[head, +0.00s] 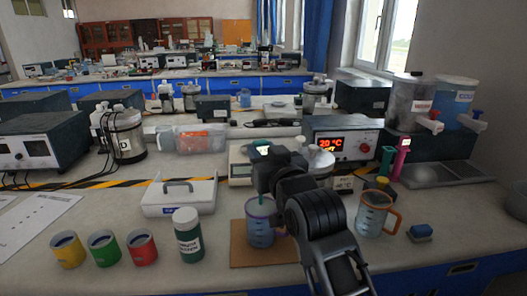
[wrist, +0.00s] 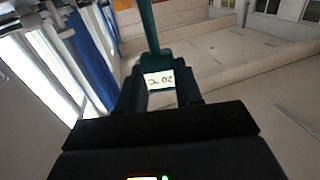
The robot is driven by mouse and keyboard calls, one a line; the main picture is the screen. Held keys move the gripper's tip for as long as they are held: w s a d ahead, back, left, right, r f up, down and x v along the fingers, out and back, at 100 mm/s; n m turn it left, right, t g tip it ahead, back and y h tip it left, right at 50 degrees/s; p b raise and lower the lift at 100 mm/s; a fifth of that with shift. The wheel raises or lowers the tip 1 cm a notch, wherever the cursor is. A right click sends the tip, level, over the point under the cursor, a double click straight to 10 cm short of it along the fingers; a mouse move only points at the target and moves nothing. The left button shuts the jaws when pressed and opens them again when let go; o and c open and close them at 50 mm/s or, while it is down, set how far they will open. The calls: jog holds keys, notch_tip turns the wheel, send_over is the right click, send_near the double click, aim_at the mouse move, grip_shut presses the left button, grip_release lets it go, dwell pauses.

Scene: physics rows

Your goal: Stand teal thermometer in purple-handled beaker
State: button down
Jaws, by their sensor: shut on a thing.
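The teal thermometer (head: 261,201) hangs upright below my gripper (head: 264,160), its lower stem at the mouth of the purple-handled beaker (head: 261,231). I cannot tell how deep its tip is. My gripper is shut on the thermometer's head, whose white display faces the wrist view. The thermometer (wrist: 148,28) points away from the fingers there, and the gripper (wrist: 160,88) closes around its display. The clear purple-marked beaker stands on a brown mat (head: 285,255); my arm hides its right side and handle.
An orange-handled beaker (head: 372,215) stands right of my arm, near a blue block (head: 420,232). A green-labelled bottle (head: 187,234) and red (head: 142,248), green (head: 104,249) and yellow (head: 67,251) cups stand left. A white lidded box (head: 178,197) lies behind them.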

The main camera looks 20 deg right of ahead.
notch_tip(320, 180, down, 7)
jog(key=b, duration=0.4)
jog(key=shift+b, duration=0.35)
jog(key=shift+f, duration=0.1)
jog(key=c, duration=0.7)
grip_release()
jog(key=shift+o, duration=0.2)
jog(key=shift+s, duration=0.1)
jog(key=s, duration=0.7)
jog(key=shift+s+a+b, duration=0.2)
jog(key=shift+s+b, duration=0.1)
jog(key=shift+b, duration=0.05)
